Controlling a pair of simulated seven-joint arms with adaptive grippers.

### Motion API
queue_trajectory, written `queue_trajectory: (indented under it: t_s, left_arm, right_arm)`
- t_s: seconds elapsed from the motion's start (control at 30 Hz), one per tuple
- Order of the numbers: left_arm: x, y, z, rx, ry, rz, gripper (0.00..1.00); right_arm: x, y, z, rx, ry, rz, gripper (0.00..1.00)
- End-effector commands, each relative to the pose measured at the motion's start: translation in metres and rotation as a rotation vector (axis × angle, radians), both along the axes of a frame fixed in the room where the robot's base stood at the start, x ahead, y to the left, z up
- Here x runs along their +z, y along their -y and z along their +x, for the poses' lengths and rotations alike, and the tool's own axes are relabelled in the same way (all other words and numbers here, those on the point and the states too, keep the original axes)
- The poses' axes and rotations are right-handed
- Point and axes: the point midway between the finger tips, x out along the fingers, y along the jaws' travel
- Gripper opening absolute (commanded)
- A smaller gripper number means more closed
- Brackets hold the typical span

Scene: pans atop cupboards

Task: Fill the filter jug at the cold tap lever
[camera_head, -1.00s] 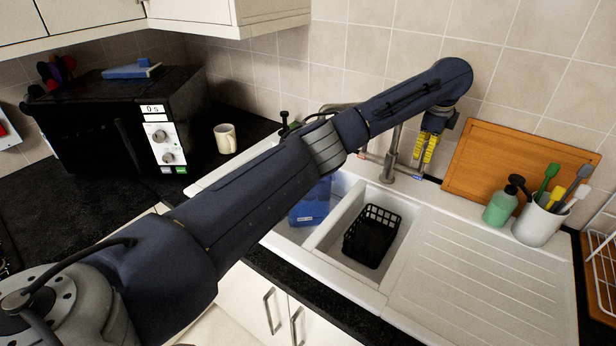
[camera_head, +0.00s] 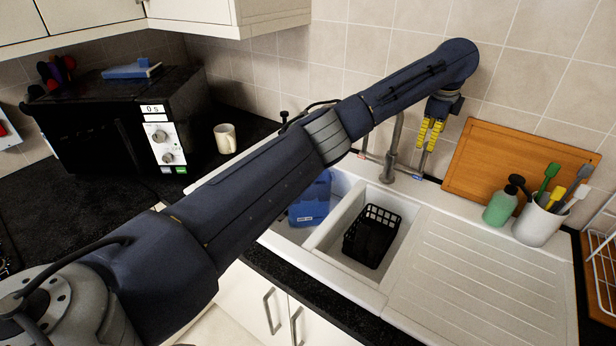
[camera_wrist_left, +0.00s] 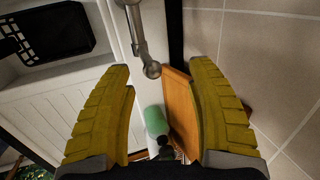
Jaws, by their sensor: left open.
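The blue filter jug (camera_head: 310,205) stands in the left sink basin, partly hidden behind my left arm. The grey tap (camera_head: 391,150) rises behind the sink, its top hidden by my arm. The cold tap lever (camera_head: 423,162), by a blue mark, slants up at the tap's right. In the left wrist view the lever (camera_wrist_left: 150,68) ends in a round knob near the fingertips. My left gripper (camera_head: 429,147) points down at the lever's upper end. Its yellow fingers are open, with nothing gripped between them (camera_wrist_left: 162,70); I cannot tell whether one touches the lever. My right gripper is out of view.
A black basket (camera_head: 371,237) sits in the middle basin. A wooden board (camera_head: 490,160) leans on the wall, with a green soap bottle (camera_head: 500,207) and a white utensil pot (camera_head: 538,225) before it. The draining board (camera_head: 470,270) is clear. A mug (camera_head: 225,139) stands left.

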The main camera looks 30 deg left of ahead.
Motion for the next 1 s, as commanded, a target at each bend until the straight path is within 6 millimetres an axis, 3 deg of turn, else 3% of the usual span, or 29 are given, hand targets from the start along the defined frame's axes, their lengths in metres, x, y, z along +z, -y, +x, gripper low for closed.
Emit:
queue_trajectory:
  t_s: [0.47, 1.0]
  left_arm:
    - [0.006, 0.0, 0.0, 0.001, 0.0, 0.0, 0.57]
    - [0.049, 0.002, -0.013, 0.0, 0.001, 0.0, 0.57]
  right_arm:
    - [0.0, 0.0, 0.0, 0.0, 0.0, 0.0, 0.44]
    - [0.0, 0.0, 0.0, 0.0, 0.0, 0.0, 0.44]
